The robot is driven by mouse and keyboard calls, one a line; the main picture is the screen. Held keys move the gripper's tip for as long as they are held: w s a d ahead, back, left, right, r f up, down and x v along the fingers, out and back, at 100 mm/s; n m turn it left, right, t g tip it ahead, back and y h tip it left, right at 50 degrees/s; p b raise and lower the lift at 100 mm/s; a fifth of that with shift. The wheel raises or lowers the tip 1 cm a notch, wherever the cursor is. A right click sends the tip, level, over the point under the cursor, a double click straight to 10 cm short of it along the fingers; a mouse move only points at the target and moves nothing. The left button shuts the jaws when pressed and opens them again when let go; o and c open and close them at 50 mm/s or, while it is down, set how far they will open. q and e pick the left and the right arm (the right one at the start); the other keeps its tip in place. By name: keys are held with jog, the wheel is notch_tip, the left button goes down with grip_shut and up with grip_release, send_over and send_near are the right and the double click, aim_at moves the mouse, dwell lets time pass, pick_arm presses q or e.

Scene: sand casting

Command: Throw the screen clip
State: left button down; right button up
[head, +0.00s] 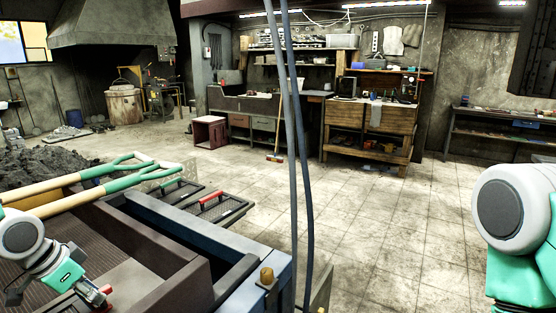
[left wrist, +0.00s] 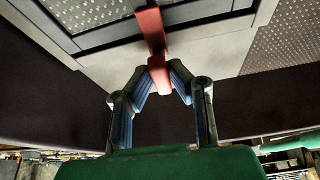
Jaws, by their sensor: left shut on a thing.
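A red clip-like piece (left wrist: 152,32) runs up the middle of the left wrist view, across the dark frame of a panel. My left gripper (left wrist: 165,76) is shut on its near end, with blue-lined fingers on both sides. In the head view my left gripper (head: 98,299) is at the lower left, over the dark box, with a bit of the red piece (head: 106,290) at its fingers. Whether the piece is still fixed to the panel I cannot tell. My right gripper is out of view; only part of my right arm shows at the right edge.
A dark metal box (head: 235,285) with raised walls fills the lower left. Shovels (head: 100,184) lie across its far side near dark sand (head: 40,167). Screens with red handles (head: 212,197) lie beyond it. Cables (head: 298,150) hang in front. The tiled floor (head: 390,225) is clear.

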pick_arm(q)
jog(key=shift+w+r+p, duration=0.3)
jog(key=shift+w+p, duration=0.2)
jog(key=shift+a+m+p, duration=0.15)
jog(key=shift+m+p, duration=0.2)
jog(key=shift+m, duration=0.05)
